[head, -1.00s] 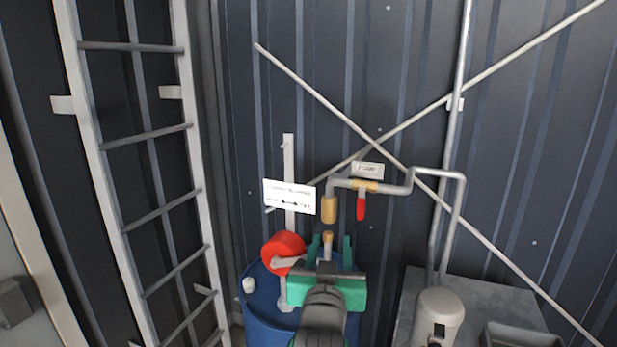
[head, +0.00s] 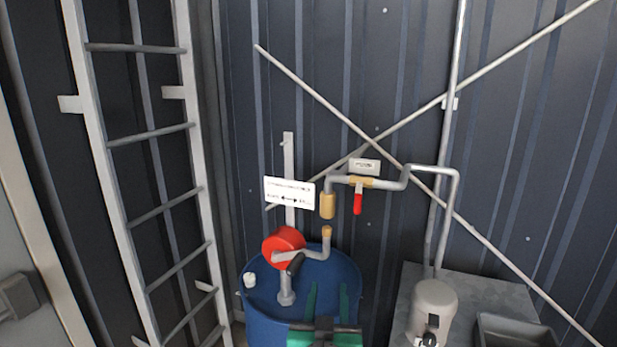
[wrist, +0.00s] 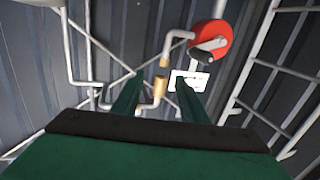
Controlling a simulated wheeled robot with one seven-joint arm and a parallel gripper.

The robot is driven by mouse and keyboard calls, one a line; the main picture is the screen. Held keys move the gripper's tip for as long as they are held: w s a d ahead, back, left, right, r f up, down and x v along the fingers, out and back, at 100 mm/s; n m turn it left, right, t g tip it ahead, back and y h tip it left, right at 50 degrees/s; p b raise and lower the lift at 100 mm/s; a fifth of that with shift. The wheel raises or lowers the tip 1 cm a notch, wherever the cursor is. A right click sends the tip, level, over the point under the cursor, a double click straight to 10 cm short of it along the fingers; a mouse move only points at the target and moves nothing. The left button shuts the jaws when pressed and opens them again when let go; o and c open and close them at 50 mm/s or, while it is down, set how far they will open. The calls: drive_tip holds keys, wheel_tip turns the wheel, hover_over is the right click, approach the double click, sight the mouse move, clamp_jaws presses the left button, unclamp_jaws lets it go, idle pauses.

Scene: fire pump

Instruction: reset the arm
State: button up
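My gripper (head: 328,289) is at the bottom of the head view, in front of the blue drum (head: 262,322). Its two green fingers stand apart with nothing held between them. They also show apart in the wrist view (wrist: 160,79). A red rotary pump (head: 284,246) with a crank stands on the drum, up and left of the fingers in the head view. The pump's bent outlet pipe (head: 326,246) ends in a brass tip, below and apart from the brass end (head: 327,205) of the wall pipe.
A red-handled valve (head: 358,203) sits on the wall pipe. A white sign (head: 290,192) is beside it. A ladder (head: 150,133) stands at left. A grey table (head: 487,285) at right carries a light canister (head: 433,305) and a dark tray (head: 515,330).

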drive_tip(key=s+a+f+n+g+y, duration=0.1)
drive_tip(key=s+a+f, duration=0.1)
drive_tip(key=s+f, duration=0.85)
drive_tip(key=s+a+f+y, duration=0.1)
drive_tip(key=s+f, duration=0.6)
drive_tip(key=f, duration=0.6)
drive_tip(key=s+f, duration=0.2)
drive_tip(key=s, duration=1.1)
drive_tip(key=s+a+f+g, duration=0.1)
drive_tip(key=s+f, duration=0.1)
drive_tip(key=s, duration=1.1)
drive_tip(key=shift+s+a+f, duration=0.15)
drive_tip(key=shift+a, duration=0.1)
drive_tip(key=shift+c, duration=1.1)
